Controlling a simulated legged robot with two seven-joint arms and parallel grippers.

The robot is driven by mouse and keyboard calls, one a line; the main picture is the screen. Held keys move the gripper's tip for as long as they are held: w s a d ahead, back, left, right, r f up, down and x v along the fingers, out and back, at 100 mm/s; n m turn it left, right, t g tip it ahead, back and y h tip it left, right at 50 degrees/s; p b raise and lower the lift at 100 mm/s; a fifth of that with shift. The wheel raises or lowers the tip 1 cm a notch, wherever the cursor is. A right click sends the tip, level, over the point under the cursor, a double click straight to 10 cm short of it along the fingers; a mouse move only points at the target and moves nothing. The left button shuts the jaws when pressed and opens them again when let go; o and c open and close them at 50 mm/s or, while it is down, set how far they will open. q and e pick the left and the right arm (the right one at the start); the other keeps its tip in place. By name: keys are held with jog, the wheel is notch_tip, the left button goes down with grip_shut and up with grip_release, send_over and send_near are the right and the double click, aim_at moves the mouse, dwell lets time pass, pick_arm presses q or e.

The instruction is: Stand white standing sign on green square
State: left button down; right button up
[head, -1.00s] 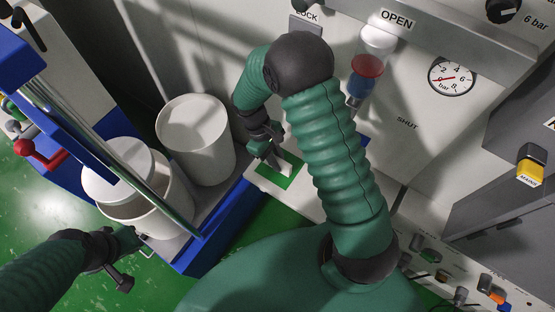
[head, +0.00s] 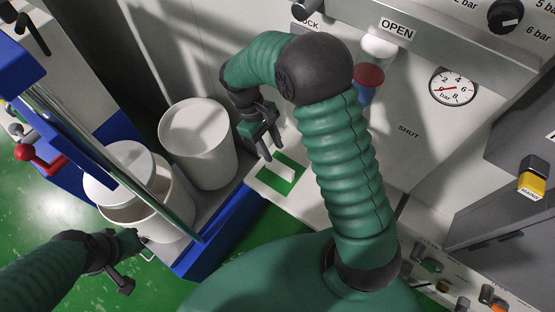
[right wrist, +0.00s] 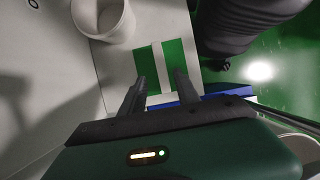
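The white standing sign (head: 284,171) is on the green square (head: 270,179) on the pale ledge, and looks upright. In the right wrist view the sign (right wrist: 159,66) is a narrow white strip across the green square (right wrist: 178,52), with green on both sides. My right gripper (head: 272,153) is open and empty above the sign; its fingers are apart in the right wrist view (right wrist: 158,84). My left gripper (head: 130,262) is at the lower left beside the front white bucket; its finger opening is unclear.
Two white buckets (head: 198,150) (head: 162,220) stand on the blue-edged cart (head: 215,236) left of the ledge. A steel rail (head: 120,145) crosses above it. The panel with a gauge (head: 453,86) rises behind. A white cup-like container (right wrist: 104,20) is near the square.

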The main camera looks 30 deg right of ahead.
jog(key=v, duration=0.2)
jog(key=shift+w+d+r, duration=0.15)
jog(key=shift+d+r, duration=0.05)
jog(key=shift+r, duration=0.1)
jog(key=shift+a+r, duration=0.1)
jog(key=shift+r, duration=0.1)
jog(key=s+a+m+t+y, duration=0.1)
jog(key=s+a+m+t, duration=0.2)
jog(key=s+t, duration=0.3)
jog(key=shift+s+m+t+y, duration=0.35)
jog(key=shift+s+m, duration=0.45)
jog(key=shift+s, duration=0.35)
jog(key=shift+f, duration=0.1)
